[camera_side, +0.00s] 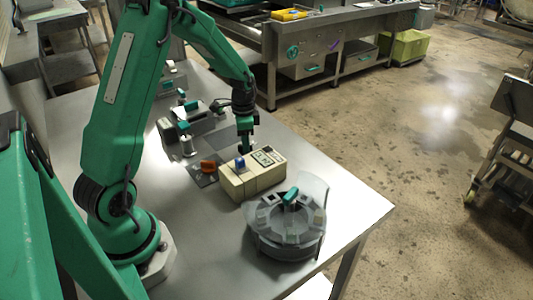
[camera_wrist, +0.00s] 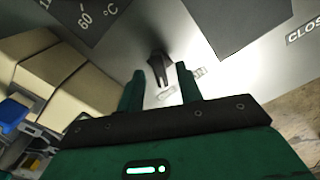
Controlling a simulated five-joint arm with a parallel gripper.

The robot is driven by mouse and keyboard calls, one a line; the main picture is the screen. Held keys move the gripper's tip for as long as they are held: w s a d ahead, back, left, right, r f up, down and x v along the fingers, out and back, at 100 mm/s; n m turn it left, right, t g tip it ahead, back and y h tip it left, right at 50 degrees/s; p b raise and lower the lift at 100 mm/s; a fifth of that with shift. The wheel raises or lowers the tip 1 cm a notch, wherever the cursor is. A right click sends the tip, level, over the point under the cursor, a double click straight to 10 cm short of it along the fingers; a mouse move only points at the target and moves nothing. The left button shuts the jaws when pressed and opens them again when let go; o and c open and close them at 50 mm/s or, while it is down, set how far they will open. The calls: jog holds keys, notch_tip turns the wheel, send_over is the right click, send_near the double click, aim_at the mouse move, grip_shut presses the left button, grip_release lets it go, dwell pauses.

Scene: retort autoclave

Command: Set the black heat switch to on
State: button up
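The black heat switch (camera_wrist: 158,66) shows in the wrist view as a small dark lever on a grey metal surface. Small labels, too small to read, lie beside it. My gripper (camera_wrist: 160,78) is open, with one green finger on each side of the switch's lower end in the picture. I cannot tell whether either finger touches it. In the side view my gripper (camera_side: 245,146) points down just behind the beige box (camera_side: 252,180). The switch cannot be made out there.
The beige box has a blue knob (camera_side: 239,163) and stands close to my gripper. A dark plate marked 60 °C (camera_wrist: 88,14) and a plate reading "CLOS" (camera_wrist: 305,28) lie near the switch. An orange knob (camera_side: 208,165) and a round grey vessel (camera_side: 266,240) share the table.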

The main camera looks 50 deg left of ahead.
jog(key=shift+f, duration=0.2)
grip_shut()
jog(key=shift+n, duration=0.5)
jog(key=n, duration=1)
jog(key=shift+a, duration=0.1)
dwell(0.4)
